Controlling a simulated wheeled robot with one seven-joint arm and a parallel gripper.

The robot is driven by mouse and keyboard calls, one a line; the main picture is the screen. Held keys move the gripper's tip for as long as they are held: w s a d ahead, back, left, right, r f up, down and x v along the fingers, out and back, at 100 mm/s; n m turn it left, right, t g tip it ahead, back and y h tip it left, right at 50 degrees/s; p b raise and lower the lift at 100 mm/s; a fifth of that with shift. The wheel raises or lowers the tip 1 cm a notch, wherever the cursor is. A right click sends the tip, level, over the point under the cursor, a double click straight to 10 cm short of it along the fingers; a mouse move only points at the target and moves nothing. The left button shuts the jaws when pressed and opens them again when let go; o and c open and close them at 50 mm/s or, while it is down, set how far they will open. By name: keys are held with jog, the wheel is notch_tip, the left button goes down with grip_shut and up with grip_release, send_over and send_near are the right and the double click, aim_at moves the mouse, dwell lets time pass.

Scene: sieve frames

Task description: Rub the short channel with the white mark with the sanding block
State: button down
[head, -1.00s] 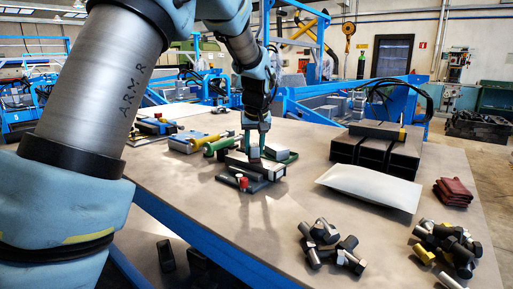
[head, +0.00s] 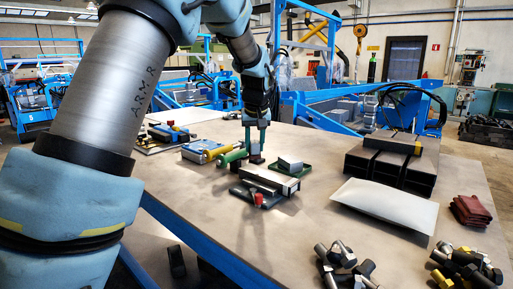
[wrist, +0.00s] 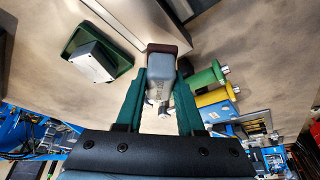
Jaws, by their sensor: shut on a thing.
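My gripper (head: 257,138) is shut on the sanding block (wrist: 165,68), a grey body with a dark brown face, seen between the green fingers in the wrist view. In the head view the sanding block (head: 256,158) hangs just behind the short channel (head: 270,179). This grey metal channel lies in a dark holder (head: 245,192) with a red knob. A pale white patch shows at its right end; I cannot tell if that is the mark.
A green tray (head: 305,172) with a grey block stands right of the channel. Green and yellow cylinders (head: 231,157) and a blue box (head: 200,151) lie left. Dark channels (head: 385,165), a white pad (head: 385,207), red cloth (head: 470,210) and bolts (head: 345,268) are on the right.

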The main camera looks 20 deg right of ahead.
jog(key=shift+r+p, duration=1.2)
jog(key=shift+r, duration=0.7)
